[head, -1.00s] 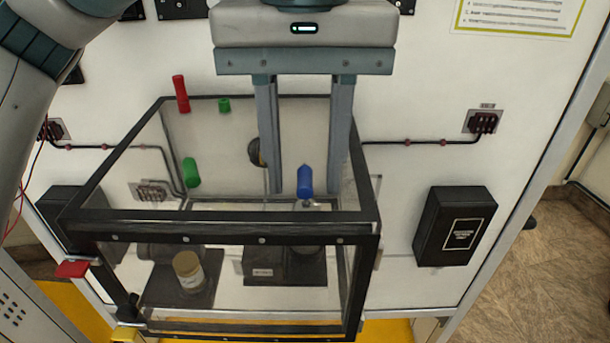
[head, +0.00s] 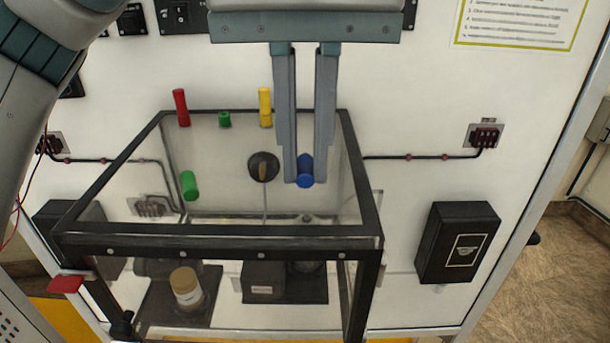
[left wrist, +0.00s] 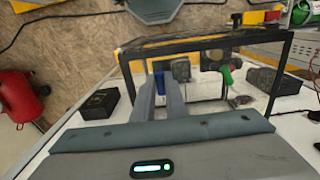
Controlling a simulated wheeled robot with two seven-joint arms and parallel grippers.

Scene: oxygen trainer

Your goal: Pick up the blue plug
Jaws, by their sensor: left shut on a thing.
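The blue plug (head: 305,171) is a short blue cylinder near the back panel, inside the outline of the black-framed clear box (head: 230,243) in the head view. My left gripper (head: 305,178) reaches down from the top, with its fingers shut on the blue plug, one on each side. The plug also shows in the left wrist view (left wrist: 159,83) between the fingertips of my left gripper (left wrist: 160,85). The part of the plug behind the fingers is hidden. My right gripper is in neither view.
A red plug (head: 181,107), a small green one (head: 224,119) and a yellow one (head: 265,107) stand at the box's back edge. A green plug (head: 189,185) and a round black knob (head: 263,166) are left of my fingers. A black box (head: 458,243) is at right.

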